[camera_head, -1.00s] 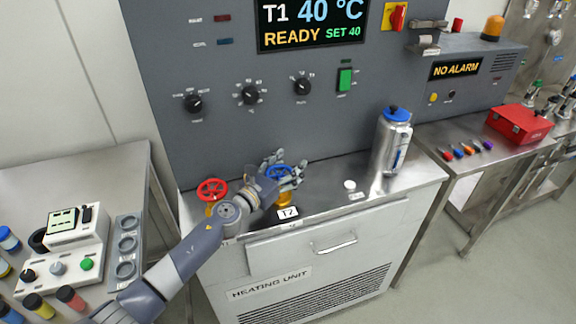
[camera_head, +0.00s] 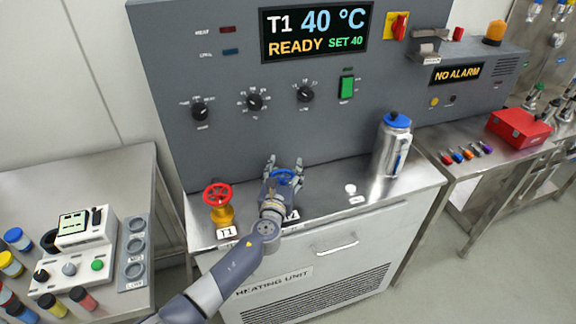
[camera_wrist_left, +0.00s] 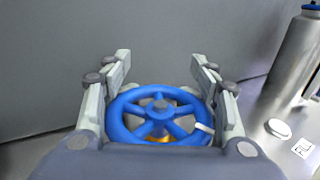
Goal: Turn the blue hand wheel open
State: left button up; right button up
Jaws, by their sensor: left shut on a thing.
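The blue hand wheel (camera_head: 285,176) stands on the steel top of the heating unit, partly hidden by my left gripper (camera_head: 284,168). In the left wrist view the spoked blue wheel (camera_wrist_left: 158,114) sits between the two fingers of the left gripper (camera_wrist_left: 162,88), one at each side of its rim. The left gripper is shut on the wheel, with its fingers pointing toward the grey panel. A bit of yellow valve body (camera_wrist_left: 160,139) shows beneath the wheel. Its T2 label is mostly covered by my arm. My right gripper is not in view.
A red hand wheel (camera_head: 217,194) on a yellow valve labelled T1 stands close on the left. A steel flask with a blue lid (camera_head: 393,145) and a small white cap (camera_head: 350,189) are on the right. The grey control panel (camera_head: 250,130) rises behind. The display reads T1 40 °C, READY.

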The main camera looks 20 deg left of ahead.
pick_arm(q)
jog(key=n+y, duration=0.2)
jog(key=shift+a+g+y, duration=0.2)
jog(key=shift+g+y, duration=0.1)
jog(key=shift+y, duration=0.1)
jog(key=n+y+b, duration=0.1)
jog(key=y, duration=0.1)
jog(key=n+g+y+b, duration=0.1)
jog(key=y, duration=0.1)
jog(key=shift+s+a+f+n+g, duration=0.2)
jog(key=shift+a+n+g, duration=0.1)
jog(key=shift+a+n, duration=0.1)
jog(key=n+g+y+b, duration=0.3)
jog(key=b, duration=0.1)
jog(key=s+a+n+g+y+b, duration=0.1)
jog(key=n+g+y+b, duration=0.2)
jog(key=g+b, duration=0.1)
jog(key=s+a+n+g+y+b, duration=0.1)
jog(key=n+g+y+b, duration=0.1)
jog(key=b, duration=0.4)
jog(key=shift+s+n+g+y, duration=0.1)
jog(key=shift+n+g+y, duration=0.35)
jog(key=shift+g, duration=0.45)
jog(key=shift+s+r+n+g+b, duration=0.2)
jog(key=shift+n+g+b, duration=0.55)
jog(key=shift+b, duration=0.45)
jog(key=shift+r, duration=0.1)
jog(key=o, duration=1.2)
jog(key=shift+a, duration=0.1)
